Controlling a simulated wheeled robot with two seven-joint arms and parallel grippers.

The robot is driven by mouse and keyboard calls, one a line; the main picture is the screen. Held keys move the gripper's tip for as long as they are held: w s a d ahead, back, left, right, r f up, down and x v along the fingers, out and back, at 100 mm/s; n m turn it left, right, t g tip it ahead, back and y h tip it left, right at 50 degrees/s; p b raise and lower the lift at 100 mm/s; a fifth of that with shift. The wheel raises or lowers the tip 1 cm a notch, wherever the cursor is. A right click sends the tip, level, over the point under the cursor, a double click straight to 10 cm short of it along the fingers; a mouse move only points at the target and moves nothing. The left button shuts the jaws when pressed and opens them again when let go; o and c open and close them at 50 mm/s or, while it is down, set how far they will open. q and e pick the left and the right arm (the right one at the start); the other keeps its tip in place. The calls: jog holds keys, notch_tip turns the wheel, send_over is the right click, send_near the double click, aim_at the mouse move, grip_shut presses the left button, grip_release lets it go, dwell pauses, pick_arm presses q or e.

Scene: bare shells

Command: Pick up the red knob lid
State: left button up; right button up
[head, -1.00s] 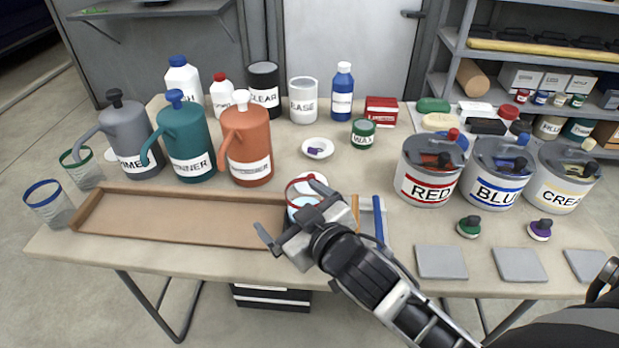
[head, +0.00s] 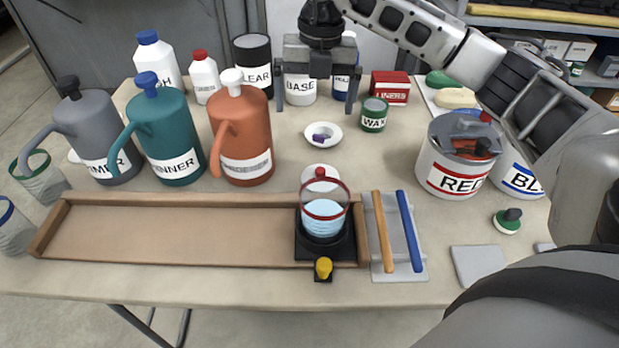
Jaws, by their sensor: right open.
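The red knob lid (head: 311,175) is a pale round disc with a red knob on top. It lies on the table just behind a clear cup with a red rim (head: 324,226), whose upper edge covers its front part. My right gripper (head: 314,108) is open and empty, fingers pointing down. It is above and behind the lid, in front of the BASE container (head: 300,90), and clear of the lid. My left gripper is not in view.
A white dish (head: 337,135) and a green WAX tin (head: 374,115) stand behind the lid. Jugs are at left; the RED pot (head: 455,160) is at right.

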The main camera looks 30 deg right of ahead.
aim_at(321, 170)
jog(key=shift+h, duration=0.3)
jog(key=f, duration=1.2)
jog(key=d+f, duration=0.1)
jog(key=f, duration=0.4)
jog(key=shift+s+d+f+b, duration=0.1)
jog(key=shift+s+f+b, duration=0.2)
jog(key=shift+s+f, duration=0.1)
jog(key=c, duration=1)
